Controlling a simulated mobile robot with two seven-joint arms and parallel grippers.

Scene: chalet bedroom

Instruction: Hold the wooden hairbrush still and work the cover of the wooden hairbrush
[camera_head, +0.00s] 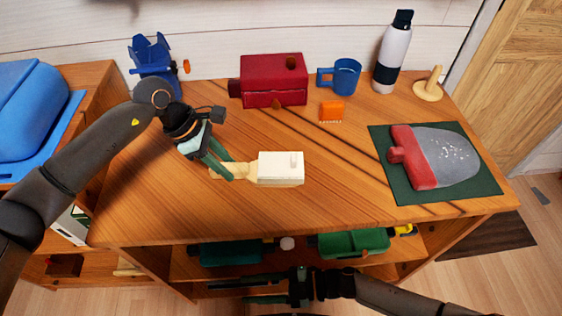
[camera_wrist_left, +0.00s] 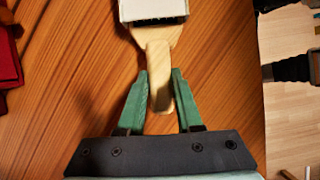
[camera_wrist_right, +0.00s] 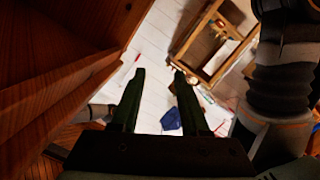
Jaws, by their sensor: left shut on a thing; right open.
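The wooden hairbrush (camera_head: 241,170) lies on the wooden table with its handle to the left. In the left wrist view the pale handle (camera_wrist_left: 158,72) runs down from the white cover (camera_wrist_left: 153,9), and dark bristles show at the cover's edge. My left gripper (camera_head: 222,170) is shut on the handle; its green fingers (camera_wrist_left: 160,88) stand on both sides of it. My right gripper (camera_head: 250,291) is open and empty, low in front of the table; its spread fingers (camera_wrist_right: 158,80) show in the right wrist view.
A red box (camera_head: 272,80), a blue mug (camera_head: 346,76), an orange brush-like block (camera_head: 332,111) and a bottle (camera_head: 393,52) stand at the back. A green mat (camera_head: 479,188) with a red-and-grey item lies right. The table (camera_head: 335,190) is clear right of the cover. Its front edge lies between my right gripper and the hairbrush.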

